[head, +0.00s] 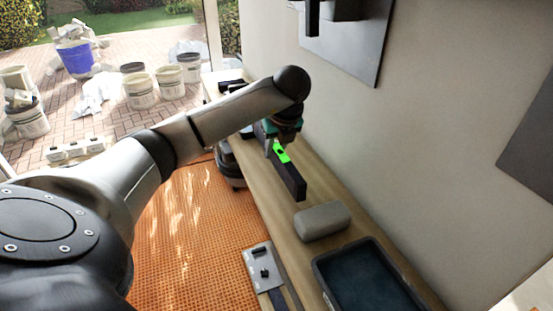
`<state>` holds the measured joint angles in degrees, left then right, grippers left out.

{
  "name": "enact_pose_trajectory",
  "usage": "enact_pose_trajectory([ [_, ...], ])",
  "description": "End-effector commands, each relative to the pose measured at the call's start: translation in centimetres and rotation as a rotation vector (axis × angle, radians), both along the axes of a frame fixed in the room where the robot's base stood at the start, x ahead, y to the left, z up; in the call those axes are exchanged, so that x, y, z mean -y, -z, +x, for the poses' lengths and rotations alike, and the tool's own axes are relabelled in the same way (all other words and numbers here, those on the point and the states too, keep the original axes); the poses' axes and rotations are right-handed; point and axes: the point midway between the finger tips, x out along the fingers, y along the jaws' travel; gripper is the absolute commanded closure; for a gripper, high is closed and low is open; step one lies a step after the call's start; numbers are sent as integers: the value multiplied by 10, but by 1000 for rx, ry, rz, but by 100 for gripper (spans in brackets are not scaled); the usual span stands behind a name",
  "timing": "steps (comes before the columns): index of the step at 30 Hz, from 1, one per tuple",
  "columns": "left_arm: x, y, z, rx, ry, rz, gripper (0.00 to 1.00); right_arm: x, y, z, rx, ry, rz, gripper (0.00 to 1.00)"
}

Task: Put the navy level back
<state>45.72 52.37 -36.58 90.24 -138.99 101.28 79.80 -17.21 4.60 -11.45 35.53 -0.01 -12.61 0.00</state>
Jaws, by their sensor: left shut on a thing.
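The navy level (291,182) is a dark, long bar below my left gripper (279,150). The gripper is shut on it near its far end, where a bright green patch shows. The level slants toward the camera over the wooden bench (258,179); whether it touches the bench top I cannot tell. The arm hides part of the bench behind the gripper. My right gripper is not in view.
On the bench, a grey rounded block (322,221) lies nearer than the level, then a dark tray (325,277). A grey plate with black pieces (257,265) is at the bench's left edge. Dark panels (348,45) hang on the wall. Orange matting (200,235) covers the floor.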

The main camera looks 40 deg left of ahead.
Motion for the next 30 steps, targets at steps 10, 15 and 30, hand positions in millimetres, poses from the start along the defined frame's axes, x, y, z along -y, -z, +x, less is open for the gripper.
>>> enact_pose_trajectory([
  [10,2,32,4,2,1,0,100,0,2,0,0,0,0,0],
  [15,2,33,4,1,0,0,100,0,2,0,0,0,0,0],
  [30,2,36,3,0,0,-1,43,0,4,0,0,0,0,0],
])
